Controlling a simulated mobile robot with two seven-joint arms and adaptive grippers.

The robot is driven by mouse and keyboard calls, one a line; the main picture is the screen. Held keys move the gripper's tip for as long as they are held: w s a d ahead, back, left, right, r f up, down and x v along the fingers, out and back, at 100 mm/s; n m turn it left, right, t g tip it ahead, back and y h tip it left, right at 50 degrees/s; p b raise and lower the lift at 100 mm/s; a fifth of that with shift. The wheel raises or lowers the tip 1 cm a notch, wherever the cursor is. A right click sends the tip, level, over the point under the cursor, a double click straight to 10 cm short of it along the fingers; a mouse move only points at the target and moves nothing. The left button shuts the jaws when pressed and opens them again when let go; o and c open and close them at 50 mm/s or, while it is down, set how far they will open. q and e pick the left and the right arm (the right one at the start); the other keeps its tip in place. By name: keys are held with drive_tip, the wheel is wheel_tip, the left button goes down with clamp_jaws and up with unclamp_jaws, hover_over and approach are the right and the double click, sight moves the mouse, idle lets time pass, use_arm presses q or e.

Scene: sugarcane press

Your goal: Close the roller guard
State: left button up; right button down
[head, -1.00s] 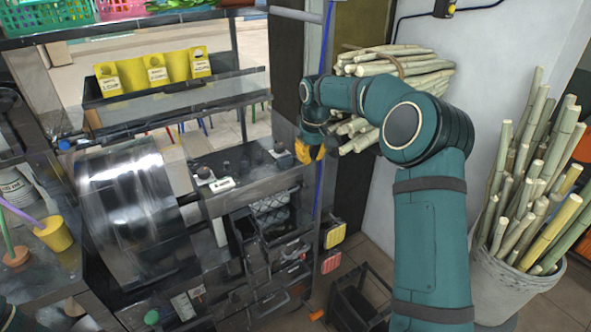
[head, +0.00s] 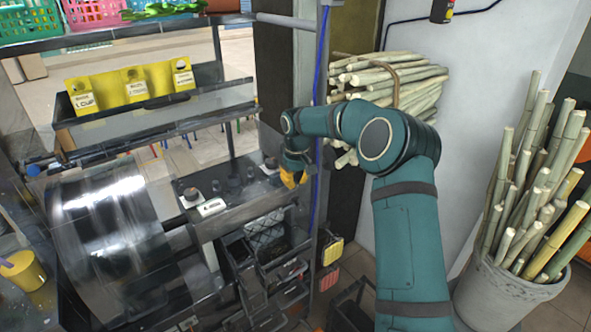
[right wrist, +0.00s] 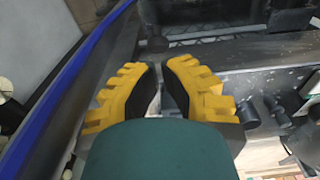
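The roller guard (head: 112,232) is a shiny curved metal cover at the left of the press in the head view. It looks raised and tilted beside the flat press top; its hinge is hard to make out. My left gripper is not in view.
A blue cable (head: 321,120) runs down a post beside my right gripper. Cane bundles (head: 390,78) sit behind my right arm, and a bucket (head: 510,290) of canes stands at right. Small knobs and a white label (head: 211,207) are on the press top. A shelf (head: 150,118) stands behind.

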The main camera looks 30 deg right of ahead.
sight(299, 205)
drive_tip(key=shift+s+d+f+b, duration=0.1)
drive_tip(key=shift+s+f, duration=0.35)
drive_tip(key=shift+f, duration=0.25)
drive_tip(key=shift+s+a+f+b, duration=0.1)
drive_tip(key=shift+s+f, duration=0.3)
drive_tip(key=shift+f, duration=0.25)
drive_tip(key=shift+s+d+f+b, duration=0.1)
drive_tip(key=shift+s+f, duration=0.35)
drive_tip(key=shift+f, duration=0.25)
